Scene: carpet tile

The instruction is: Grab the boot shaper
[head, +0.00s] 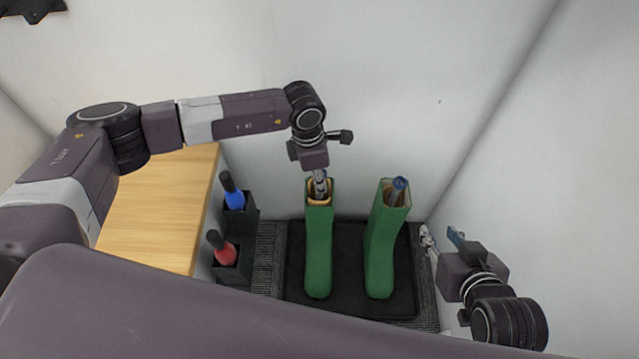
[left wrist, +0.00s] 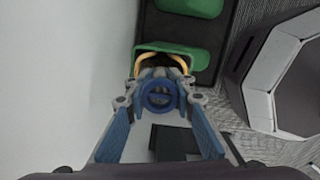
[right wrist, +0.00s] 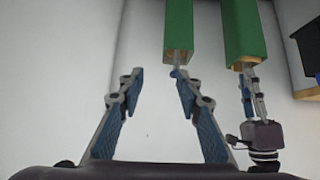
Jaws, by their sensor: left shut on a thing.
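Two green boots stand upright on a dark tray (head: 345,232): a left boot (head: 318,250) and a right boot (head: 382,250). My left gripper (head: 320,182) points down into the open top of the left boot. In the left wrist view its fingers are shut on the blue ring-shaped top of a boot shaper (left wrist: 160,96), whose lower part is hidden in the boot. A second boot shaper (head: 399,185) with a blue top sticks out of the right boot. My right gripper (right wrist: 155,80) is open and empty, to the right of the boots.
A wooden bench (head: 160,215) stands on the left. Beside it are dark holders with a blue bottle (head: 234,198) and a red bottle (head: 223,252). Pale walls close in behind and on the right.

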